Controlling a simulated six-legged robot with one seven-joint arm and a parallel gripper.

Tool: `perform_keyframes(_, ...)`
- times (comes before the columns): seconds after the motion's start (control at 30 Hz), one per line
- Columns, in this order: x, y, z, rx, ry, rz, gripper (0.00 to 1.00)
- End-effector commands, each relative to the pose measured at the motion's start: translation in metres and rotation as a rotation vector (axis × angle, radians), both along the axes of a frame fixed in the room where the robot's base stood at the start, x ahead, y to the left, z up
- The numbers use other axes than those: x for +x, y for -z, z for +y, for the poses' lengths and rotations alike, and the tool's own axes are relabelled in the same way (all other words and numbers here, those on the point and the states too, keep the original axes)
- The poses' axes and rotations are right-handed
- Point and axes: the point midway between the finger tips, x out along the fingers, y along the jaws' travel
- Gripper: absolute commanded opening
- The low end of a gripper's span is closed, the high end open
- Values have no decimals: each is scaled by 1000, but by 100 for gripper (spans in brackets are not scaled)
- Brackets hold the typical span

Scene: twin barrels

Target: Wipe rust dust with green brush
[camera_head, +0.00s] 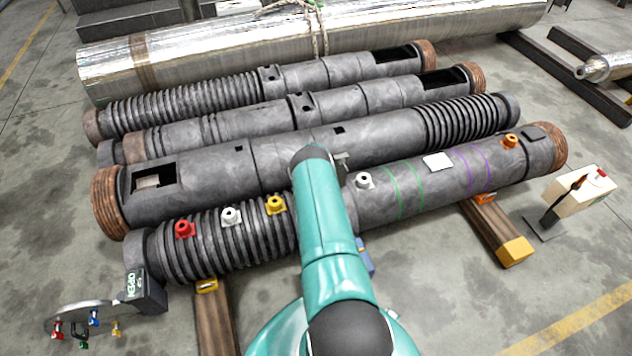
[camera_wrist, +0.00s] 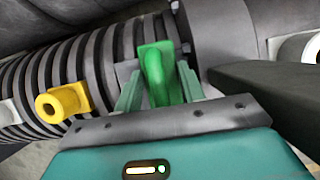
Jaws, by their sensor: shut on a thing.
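My gripper (camera_wrist: 158,88) shows in the wrist view, shut on a green piece (camera_wrist: 158,70) that looks like the green brush. It is over the front barrel (camera_wrist: 225,35), close to its ribbed part; I cannot tell whether the brush touches the barrel. In the head view my teal arm reaches over the front barrel (camera_head: 405,190) and hides the gripper and brush. No loose rust dust can be made out. Rust-brown threaded ends show on the barrels, one at the front barrel's right end (camera_head: 552,148).
Red (camera_head: 184,229), white (camera_head: 231,216) and yellow (camera_head: 276,205) fittings stand up from the front barrel. Another white fitting (camera_head: 364,181) is right of my arm. Wooden beams (camera_head: 216,318) support the barrel. A small stand (camera_head: 578,192) is at right. Open floor lies in front.

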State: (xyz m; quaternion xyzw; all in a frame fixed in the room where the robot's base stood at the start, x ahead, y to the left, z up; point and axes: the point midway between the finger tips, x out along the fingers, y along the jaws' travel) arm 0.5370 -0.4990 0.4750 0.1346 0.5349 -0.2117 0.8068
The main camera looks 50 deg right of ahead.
Motion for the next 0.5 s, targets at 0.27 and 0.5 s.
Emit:
perform_keyframes(0.27,-19,-2,10,0,4,-3,15)
perform_keyframes(0.5,-20,-2,11,-3,-3,-1,15)
